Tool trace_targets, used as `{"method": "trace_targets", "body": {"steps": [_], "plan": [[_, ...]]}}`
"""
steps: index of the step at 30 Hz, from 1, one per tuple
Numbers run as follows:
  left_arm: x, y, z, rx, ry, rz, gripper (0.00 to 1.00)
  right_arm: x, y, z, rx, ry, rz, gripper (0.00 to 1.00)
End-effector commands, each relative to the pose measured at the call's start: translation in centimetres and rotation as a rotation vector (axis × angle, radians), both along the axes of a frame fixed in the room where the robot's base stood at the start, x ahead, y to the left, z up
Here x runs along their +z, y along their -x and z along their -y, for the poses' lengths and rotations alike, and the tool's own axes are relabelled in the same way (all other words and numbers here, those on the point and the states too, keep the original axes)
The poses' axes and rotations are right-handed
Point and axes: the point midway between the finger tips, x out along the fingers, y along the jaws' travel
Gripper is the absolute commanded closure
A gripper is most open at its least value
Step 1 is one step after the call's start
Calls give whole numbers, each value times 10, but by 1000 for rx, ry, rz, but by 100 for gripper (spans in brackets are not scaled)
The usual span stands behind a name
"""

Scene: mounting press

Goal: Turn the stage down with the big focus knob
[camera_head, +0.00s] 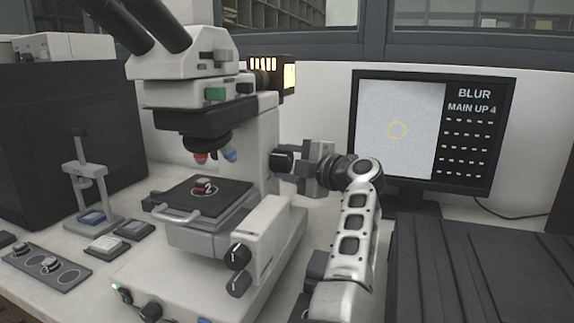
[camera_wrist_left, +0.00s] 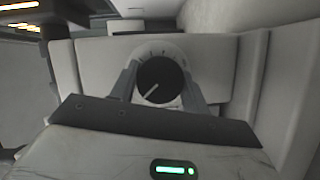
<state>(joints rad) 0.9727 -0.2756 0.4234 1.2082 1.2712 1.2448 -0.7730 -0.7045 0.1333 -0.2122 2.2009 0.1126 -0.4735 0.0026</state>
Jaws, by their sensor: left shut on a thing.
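The microscope (camera_head: 225,120) stands on the bench, its stage (camera_head: 215,192) below the objectives with a small round red-and-white piece (camera_head: 203,187) on it. My left gripper (camera_head: 300,163) is at the dark knob (camera_head: 282,160) on the right side of the microscope's column. In the left wrist view, the two fingers of my left gripper (camera_wrist_left: 163,90) lie on either side of a round black knob (camera_wrist_left: 158,79). The gripper is shut on this knob. Its white pointer line slants to the lower left, and a marked scale shows behind it. My right gripper is not in view.
A monitor (camera_head: 471,150) at the right reads "BLUR" and "MAIN UP 4". Two smaller knobs (camera_head: 238,256) sit on the microscope's front block. A small press-like stand (camera_head: 87,185) and a tray with round pieces (camera_head: 45,264) are at the left.

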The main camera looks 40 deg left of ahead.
Motion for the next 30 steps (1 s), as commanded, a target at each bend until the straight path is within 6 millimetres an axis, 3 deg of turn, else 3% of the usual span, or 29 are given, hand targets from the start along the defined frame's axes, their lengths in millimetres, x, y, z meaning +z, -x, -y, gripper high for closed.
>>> {"method": "trace_targets", "body": {"steps": [9,10,12,23,30], "plan": [[-1,0,1,1,0,-3,77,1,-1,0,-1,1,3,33],[-1,0,0,1,0,-3,48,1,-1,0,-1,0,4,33],[-1,0,0,1,0,-3,32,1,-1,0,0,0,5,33],[5,0,0,0,1,1,32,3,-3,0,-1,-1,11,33],[44,8,8,-2,-2,5,32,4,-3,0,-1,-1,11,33]]}}
